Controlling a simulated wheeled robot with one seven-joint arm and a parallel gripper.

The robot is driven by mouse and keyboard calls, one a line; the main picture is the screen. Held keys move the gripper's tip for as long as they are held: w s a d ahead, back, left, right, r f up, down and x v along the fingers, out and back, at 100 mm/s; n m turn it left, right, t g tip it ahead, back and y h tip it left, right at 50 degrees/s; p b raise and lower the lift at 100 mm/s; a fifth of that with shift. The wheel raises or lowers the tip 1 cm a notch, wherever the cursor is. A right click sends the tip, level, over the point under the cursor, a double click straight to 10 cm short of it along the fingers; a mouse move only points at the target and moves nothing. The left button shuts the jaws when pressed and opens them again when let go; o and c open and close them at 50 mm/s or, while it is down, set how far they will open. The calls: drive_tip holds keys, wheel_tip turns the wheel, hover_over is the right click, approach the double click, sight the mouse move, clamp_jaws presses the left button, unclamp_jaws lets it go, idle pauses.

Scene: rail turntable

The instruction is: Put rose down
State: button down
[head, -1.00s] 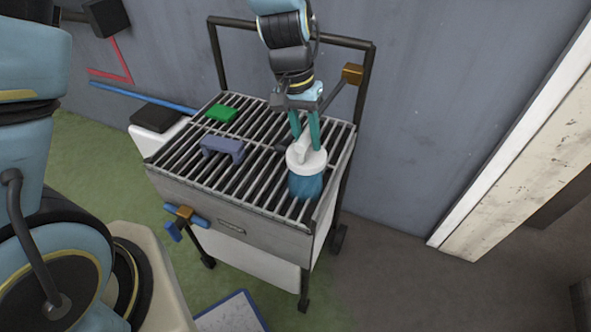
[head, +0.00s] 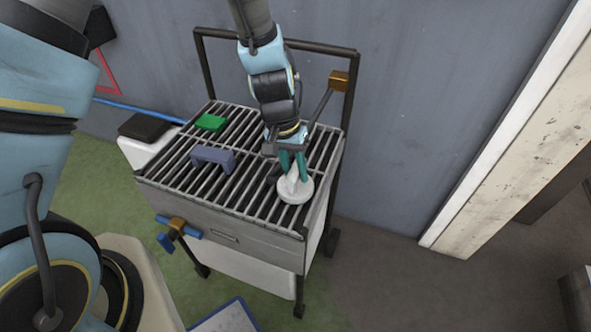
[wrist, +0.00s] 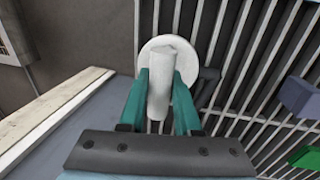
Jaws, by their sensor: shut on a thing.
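The rose (head: 295,190) is a white round disc with a white stem, near the right front of the slatted rack (head: 250,196). My gripper (head: 292,160) is above it, its green fingers shut on the stem. In the wrist view the rose's stem (wrist: 160,90) stands between the two fingers, with the disc beyond them over the slats. The disc looks low over the slats, and I cannot tell whether it touches them. The disc's underside is hidden.
A blue-grey bracket-shaped block (head: 214,157) and a green block (head: 210,122) sit on the rack to the left. A blue and brass valve (head: 177,225) sticks out at the cart's front left. A dark frame rises behind. Slats at the front middle are bare.

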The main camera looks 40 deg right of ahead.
drive_tip(key=c, duration=0.6)
unclamp_jaws()
drive_tip(key=shift+f, duration=0.1)
wheel_tip(320, 180, up, 12)
drive_tip(key=w+a+b, duration=0.1)
drive_tip(key=w, duration=0.1)
drive_tip(key=shift+a+b, duration=0.15)
drive_tip(key=shift+b, duration=0.2)
drive_tip(key=w+a+r+n+t, duration=0.1)
drive_tip(key=w+a+n, duration=0.2)
drive_tip(key=w+a, duration=0.45)
drive_tip(key=w+a+r+n+t, duration=0.15)
drive_tip(key=w+a, duration=0.25)
drive_tip(key=a, duration=0.6)
drive_tip(key=a+r+n+y, duration=0.1)
drive_tip(key=a+n, duration=0.4)
drive_tip(key=a, duration=1.2)
drive_tip(key=shift+w+r+n+t, duration=0.35)
drive_tip(key=shift+w+r+t, duration=0.1)
drive_tip(key=shift+r, duration=0.1)
